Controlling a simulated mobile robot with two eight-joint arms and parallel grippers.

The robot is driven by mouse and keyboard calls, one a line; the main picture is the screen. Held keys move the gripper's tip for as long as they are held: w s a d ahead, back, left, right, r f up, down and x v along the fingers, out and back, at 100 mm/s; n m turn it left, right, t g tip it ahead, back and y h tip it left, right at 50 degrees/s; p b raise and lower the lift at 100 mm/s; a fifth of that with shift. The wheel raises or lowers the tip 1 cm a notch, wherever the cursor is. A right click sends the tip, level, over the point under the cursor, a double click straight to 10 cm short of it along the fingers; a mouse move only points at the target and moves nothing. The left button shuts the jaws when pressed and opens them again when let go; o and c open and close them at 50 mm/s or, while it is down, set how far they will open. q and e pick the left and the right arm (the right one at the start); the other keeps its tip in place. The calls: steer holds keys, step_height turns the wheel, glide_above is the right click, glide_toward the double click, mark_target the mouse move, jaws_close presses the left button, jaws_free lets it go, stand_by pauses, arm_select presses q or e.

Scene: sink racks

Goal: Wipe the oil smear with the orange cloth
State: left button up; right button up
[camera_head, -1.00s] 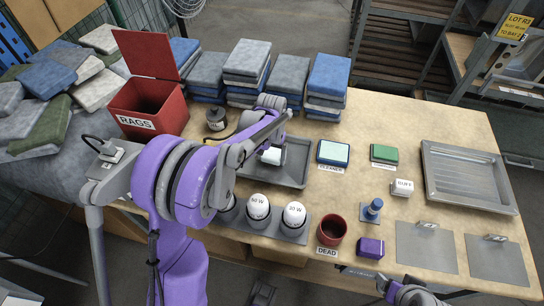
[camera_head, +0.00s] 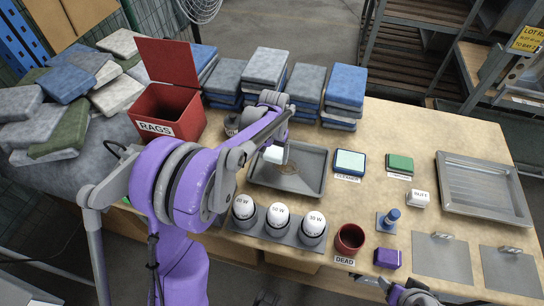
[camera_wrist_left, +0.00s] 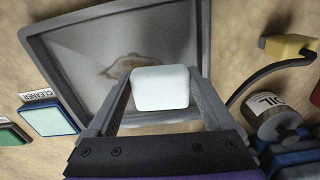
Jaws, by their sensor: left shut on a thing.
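My left gripper (camera_head: 275,149) is shut on a pale white block (camera_head: 273,155), above the left part of a grey metal tray (camera_head: 314,190). In the left wrist view the white block (camera_wrist_left: 161,90) sits between the two fingers. The brown oil smear (camera_head: 288,168) is on the tray floor, to the right of the block in the head view. It also shows in the left wrist view (camera_wrist_left: 125,66), just beyond the block. Whether the block touches the tray is unclear. I see no orange cloth. My right gripper (camera_head: 414,296) is partly cut off at the bottom edge.
A red RAGS bin (camera_head: 165,112) stands open at the left. Stacked folded cloths line the back. Labelled bulbs (camera_head: 278,217) stand before the tray, with a red DEAD cup (camera_head: 349,239) to their right. A blue-edged CLEANER pad (camera_head: 349,163) and green pad (camera_head: 399,164) lie right.

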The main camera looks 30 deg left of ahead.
mark_target(273, 155)
arm_select(q)
steer(key=shift+a+r+p, duration=0.1)
steer(key=shift+r+p, duration=0.35)
steer(key=shift+r, duration=0.5)
steer(key=shift+r+p, duration=0.55)
steer(key=shift+r, duration=0.45)
